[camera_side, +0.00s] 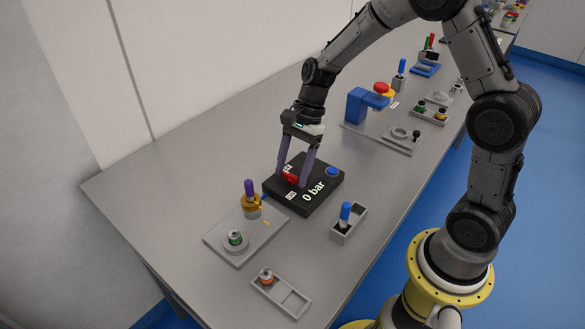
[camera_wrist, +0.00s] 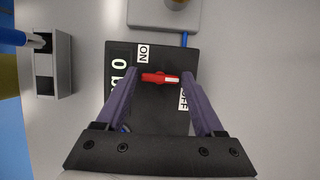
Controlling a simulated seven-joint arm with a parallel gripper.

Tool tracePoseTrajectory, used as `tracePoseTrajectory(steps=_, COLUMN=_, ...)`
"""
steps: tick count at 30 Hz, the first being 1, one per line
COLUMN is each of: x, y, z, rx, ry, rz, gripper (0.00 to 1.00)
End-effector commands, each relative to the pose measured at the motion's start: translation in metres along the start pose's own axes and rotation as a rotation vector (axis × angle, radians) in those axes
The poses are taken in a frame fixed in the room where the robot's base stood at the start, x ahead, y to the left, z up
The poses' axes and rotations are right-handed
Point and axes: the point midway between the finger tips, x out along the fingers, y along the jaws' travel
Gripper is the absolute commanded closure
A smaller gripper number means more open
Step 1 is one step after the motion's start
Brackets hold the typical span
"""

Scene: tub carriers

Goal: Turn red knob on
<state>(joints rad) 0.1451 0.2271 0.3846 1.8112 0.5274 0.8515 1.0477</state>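The red knob (camera_side: 290,178) is on top of a black box (camera_side: 325,186) whose display reads 0 bar. In the wrist view the red knob (camera_wrist: 157,77) lies crosswise, its white-marked end towards the right. The ON label (camera_wrist: 143,54) is at its upper left. The OFF label (camera_wrist: 184,98) is at its lower right, partly covered by a finger. My gripper (camera_side: 292,179) points down over the box. In the wrist view my gripper (camera_wrist: 161,77) is open, one finger beyond each end of the knob, with gaps visible. Fingertip height is hard to tell.
A blue button (camera_side: 332,171) sits on the box. A grey plate (camera_side: 222,244) with an orange-and-purple valve (camera_side: 250,197) stands front left. A grey holder with a blue-handled part (camera_side: 345,213) is at right, and a grey two-slot tray (camera_side: 293,303) is at front.

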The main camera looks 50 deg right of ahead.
Motion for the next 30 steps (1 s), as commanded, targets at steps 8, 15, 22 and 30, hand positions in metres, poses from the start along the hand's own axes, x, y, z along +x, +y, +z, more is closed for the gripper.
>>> tracePoseTrajectory(steps=8, x=-0.0003, y=-0.0001, z=0.0, rx=0.0, ry=0.0, rz=0.0, gripper=0.82)
tracePoseTrajectory(steps=15, x=-0.0005, y=-0.0002, z=0.0, rx=-0.006, ry=0.0, rz=0.002, gripper=0.96)
tracePoseTrajectory(steps=22, x=-0.0007, y=-0.0011, z=-0.0001, rx=-0.073, ry=0.0, rz=0.029, gripper=0.96)
tracePoseTrajectory(steps=30, x=-0.0005, y=-0.0026, z=0.0, rx=-0.259, ry=0.001, rz=0.107, gripper=0.96)
